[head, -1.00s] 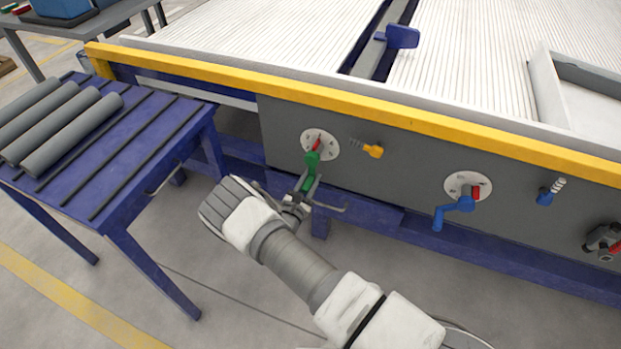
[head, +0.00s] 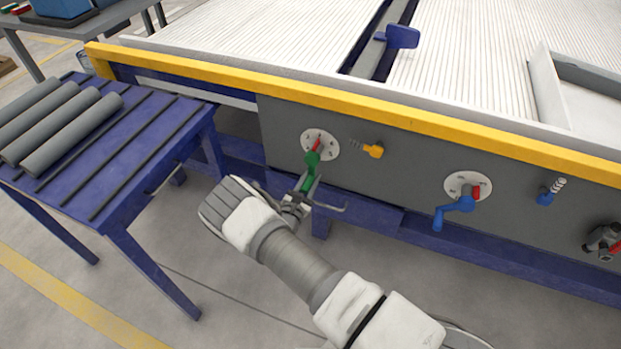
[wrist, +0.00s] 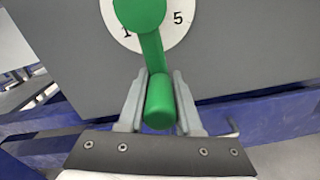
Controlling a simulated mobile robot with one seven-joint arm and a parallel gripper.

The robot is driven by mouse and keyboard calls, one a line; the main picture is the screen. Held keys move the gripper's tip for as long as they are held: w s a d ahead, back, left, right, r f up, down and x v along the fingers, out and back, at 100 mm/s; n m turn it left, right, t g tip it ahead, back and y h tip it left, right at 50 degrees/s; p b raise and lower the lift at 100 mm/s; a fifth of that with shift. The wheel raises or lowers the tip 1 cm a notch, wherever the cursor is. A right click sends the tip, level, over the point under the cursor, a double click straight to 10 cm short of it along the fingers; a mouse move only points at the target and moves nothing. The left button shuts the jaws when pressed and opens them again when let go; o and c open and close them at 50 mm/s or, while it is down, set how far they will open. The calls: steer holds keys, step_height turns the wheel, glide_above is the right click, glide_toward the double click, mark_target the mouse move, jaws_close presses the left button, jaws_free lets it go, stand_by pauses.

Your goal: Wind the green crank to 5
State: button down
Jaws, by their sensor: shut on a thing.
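The green crank (head: 312,160) sits on a white round dial (head: 327,142) with a red pointer on the grey machine panel. Its arm hangs down, and in the wrist view the crank handle (wrist: 159,103) points toward me. My gripper (head: 304,192) is shut on the green handle; in the wrist view its two fingers (wrist: 160,104) stand on either side of it. In the wrist view the dial shows a 1 at the left and a 5 at the right of the crank hub. The hub hides the pointer there.
A blue crank (head: 455,208) on a second dial stands to the right. A yellow knob (head: 374,151) and a blue knob (head: 545,197) stick out from the panel. A blue rack (head: 165,130) with grey pipes (head: 72,134) is at the left. A yellow rail (head: 300,92) runs above.

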steer(key=shift+a, duration=0.1)
steer(key=w+a+r+m+p, duration=0.1)
steer(key=r+m, duration=0.4)
steer(key=m, duration=0.7)
steer(key=w+a+r+m+p, duration=0.1)
steer(key=a+r+m+p, duration=0.2)
steer(key=m, duration=0.9)
steer(key=shift+a+r, duration=0.95)
steer(key=shift+r, duration=0.75)
steer(key=shift+d, duration=0.1)
steer(key=c, duration=0.6)
jaws_free()
steer(key=shift+r, duration=0.15)
steer(key=shift+c, duration=0.2)
